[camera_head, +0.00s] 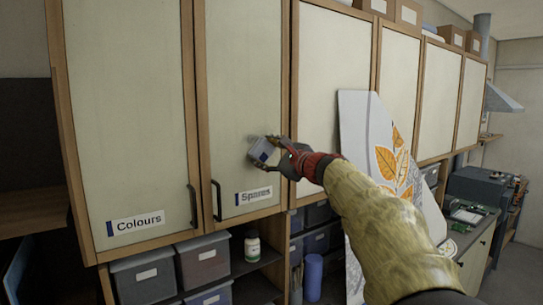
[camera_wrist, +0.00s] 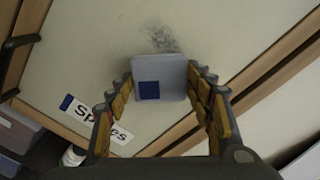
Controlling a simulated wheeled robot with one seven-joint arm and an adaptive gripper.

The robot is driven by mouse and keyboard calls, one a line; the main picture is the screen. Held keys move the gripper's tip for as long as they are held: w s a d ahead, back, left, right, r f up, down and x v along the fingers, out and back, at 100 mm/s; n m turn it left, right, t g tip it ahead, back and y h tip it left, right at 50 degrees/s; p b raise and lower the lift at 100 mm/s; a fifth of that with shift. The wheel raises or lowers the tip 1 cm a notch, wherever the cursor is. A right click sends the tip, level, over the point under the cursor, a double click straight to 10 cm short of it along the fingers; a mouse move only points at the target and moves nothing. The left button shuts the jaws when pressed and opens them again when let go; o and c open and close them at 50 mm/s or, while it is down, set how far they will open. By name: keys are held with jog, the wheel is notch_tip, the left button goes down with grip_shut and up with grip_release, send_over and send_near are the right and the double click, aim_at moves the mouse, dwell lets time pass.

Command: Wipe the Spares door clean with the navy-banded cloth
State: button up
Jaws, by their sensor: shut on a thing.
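The Spares door (camera_head: 240,80) is a pale cabinet door with a wooden frame, a dark handle and a "Spares" label (camera_head: 253,196). My gripper (camera_head: 268,152) is in front of its lower right part. It is shut on the navy-banded cloth (camera_head: 261,149), a pale grey folded pad with a navy patch. In the wrist view the cloth (camera_wrist: 172,78) sits between the fingers, against the background of the door (camera_wrist: 95,45). A dark grey smudge (camera_wrist: 162,38) shows on the door just beyond the cloth. Whether the cloth touches the door I cannot tell.
The Colours door (camera_head: 125,100) is to the left, and more cabinet doors run to the right. Grey bins (camera_head: 145,275) and a white bottle (camera_head: 252,246) stand on shelves below. A white panel with orange leaves (camera_head: 370,140) leans behind my arm.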

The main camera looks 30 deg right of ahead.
aim_at(240, 145)
jog(key=shift+s+a+b, duration=0.1)
jog(key=shift+a+b, duration=1)
jog(key=shift+a, duration=2.25)
jog(key=shift+r+p, duration=1.05)
jog(key=shift+r, duration=0.2)
jog(key=shift+d+f, duration=0.1)
jog(key=shift+d, duration=1.05)
jog(key=d, duration=0.7)
jog(key=shift+d, duration=0.3)
jog(key=shift+a+b, duration=1.35)
jog(key=shift+a, duration=3.7)
jog(key=shift+s, duration=0.15)
